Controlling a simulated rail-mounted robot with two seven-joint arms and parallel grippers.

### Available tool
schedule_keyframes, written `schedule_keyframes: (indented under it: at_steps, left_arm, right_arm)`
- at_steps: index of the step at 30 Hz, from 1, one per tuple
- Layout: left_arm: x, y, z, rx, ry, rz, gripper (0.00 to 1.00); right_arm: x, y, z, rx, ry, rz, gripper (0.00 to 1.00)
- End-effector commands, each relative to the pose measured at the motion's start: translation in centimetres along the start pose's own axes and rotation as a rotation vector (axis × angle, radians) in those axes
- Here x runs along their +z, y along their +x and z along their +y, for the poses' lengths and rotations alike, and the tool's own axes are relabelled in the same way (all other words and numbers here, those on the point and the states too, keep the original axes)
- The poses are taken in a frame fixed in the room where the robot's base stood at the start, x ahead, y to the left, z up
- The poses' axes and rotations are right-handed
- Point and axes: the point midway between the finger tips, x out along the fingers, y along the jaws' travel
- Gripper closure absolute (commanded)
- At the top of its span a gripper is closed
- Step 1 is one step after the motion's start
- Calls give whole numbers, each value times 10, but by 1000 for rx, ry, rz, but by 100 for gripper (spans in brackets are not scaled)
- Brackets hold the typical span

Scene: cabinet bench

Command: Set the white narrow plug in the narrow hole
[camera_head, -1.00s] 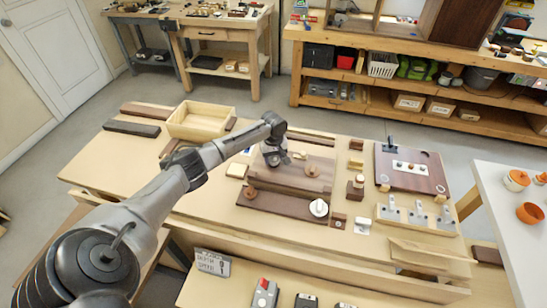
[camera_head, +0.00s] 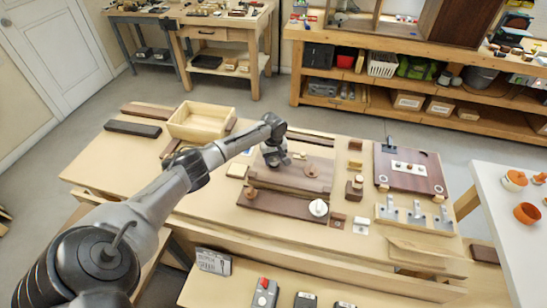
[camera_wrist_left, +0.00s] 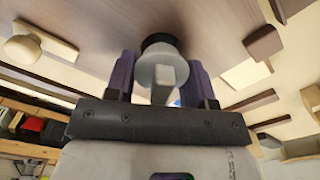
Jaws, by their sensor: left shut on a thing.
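My left gripper (camera_head: 277,161) is low over the back brown board (camera_head: 318,180) on the bench. In the left wrist view its purple fingers (camera_wrist_left: 160,82) are shut on a white plug (camera_wrist_left: 165,72) with a narrow flat tab and a dark ring at its far end. I cannot tell whether the plug touches the board or which hole lies under it. The arm hides the plug in the head view. A white round knob (camera_head: 318,208) sits on the front dark board (camera_head: 275,203). My right gripper is not in view.
Brown round knobs (camera_head: 312,171) stand on the boards. A wooden tray (camera_head: 200,121) is at the back left. Small blocks (camera_head: 355,187), a bracket rack (camera_head: 415,215) and a dark panel (camera_head: 415,172) are to the right. The bench's left front is clear.

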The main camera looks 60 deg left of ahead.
Motion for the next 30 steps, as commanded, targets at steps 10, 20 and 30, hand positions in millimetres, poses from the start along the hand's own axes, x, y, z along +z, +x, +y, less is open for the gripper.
schedule_keyframes:
  at_steps: [10,20,30]
  left_arm:
    - [0,0,0,0,0,0,64]
    - [0,2,0,0,0,0,64]
    - [0,6,0,0,0,0,64]
  right_arm:
    - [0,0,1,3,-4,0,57]
    - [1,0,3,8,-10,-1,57]
    - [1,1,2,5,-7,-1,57]
